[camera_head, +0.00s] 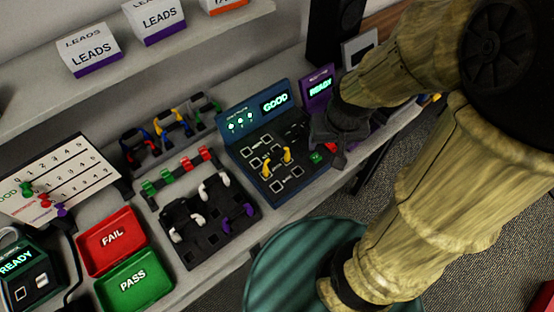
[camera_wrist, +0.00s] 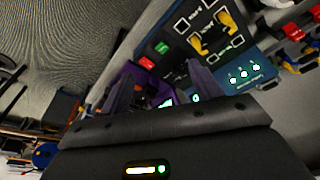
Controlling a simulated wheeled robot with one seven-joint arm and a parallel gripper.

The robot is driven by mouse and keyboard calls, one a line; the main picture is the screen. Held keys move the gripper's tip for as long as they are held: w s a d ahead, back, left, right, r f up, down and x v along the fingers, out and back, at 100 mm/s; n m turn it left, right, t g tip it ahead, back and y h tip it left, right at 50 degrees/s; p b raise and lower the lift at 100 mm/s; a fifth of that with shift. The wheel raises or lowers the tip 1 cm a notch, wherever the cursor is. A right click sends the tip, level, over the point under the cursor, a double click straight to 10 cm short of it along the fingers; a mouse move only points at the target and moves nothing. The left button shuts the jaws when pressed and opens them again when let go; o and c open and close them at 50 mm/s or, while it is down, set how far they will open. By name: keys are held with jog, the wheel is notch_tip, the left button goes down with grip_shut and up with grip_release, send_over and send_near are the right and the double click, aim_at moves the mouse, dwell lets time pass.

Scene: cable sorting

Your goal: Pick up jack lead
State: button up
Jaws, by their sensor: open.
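Short leads of several kinds are in view, and I cannot tell which is the jack lead. A yellow lead (camera_head: 266,168) is plugged into the blue tester (camera_head: 262,112), whose display reads GOOD; it also shows in the wrist view (camera_wrist: 226,22). White leads (camera_head: 200,219) and a purple lead (camera_head: 238,218) sit in a black tray (camera_head: 213,243). My gripper (camera_wrist: 160,88) is open, with nothing seen between its fingers.
A purple READY device (camera_head: 317,88) stands right of the tester. Red FAIL (camera_head: 110,240) and green PASS (camera_head: 135,281) trays are at the left. A rack of coloured leads (camera_head: 170,130) is behind. The LEADS shelf (camera_head: 150,48) overhangs the back.

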jog(key=o, duration=0.7)
jog(key=shift+w+a+r+m+p, duration=0.1)
jog(key=shift+w+a+m+p, duration=0.15)
jog(key=shift+m, duration=0.3)
jog(key=shift+w+a+r+m+p, duration=0.1)
jog(key=shift+a+m, duration=0.15)
jog(key=shift+m, duration=0.3)
jog(key=w+a+m+p, duration=0.1)
jog(key=m, duration=0.3)
jog(key=w+a+m+g+p, duration=0.1)
jog(key=a+m, duration=0.1)
jog(key=m, duration=0.2)
jog(key=w+a+m+p, duration=0.1)
jog(key=m, duration=0.3)
jog(key=shift+a+r+g+y, duration=0.2)
jog(key=shift+r+g+y, duration=0.1)
jog(key=shift+g, duration=0.1)
jog(key=m+p, duration=0.4)
jog(key=m, duration=1.1)
send_over(277, 152)
jog(key=shift+r+g, duration=0.35)
jog(key=shift+g, duration=0.05)
notch_tip(277, 152, down, 12)
jog(key=shift+b, duration=1.05)
jog(key=shift+f, duration=0.1)
jog(key=shift+f, duration=0.1)
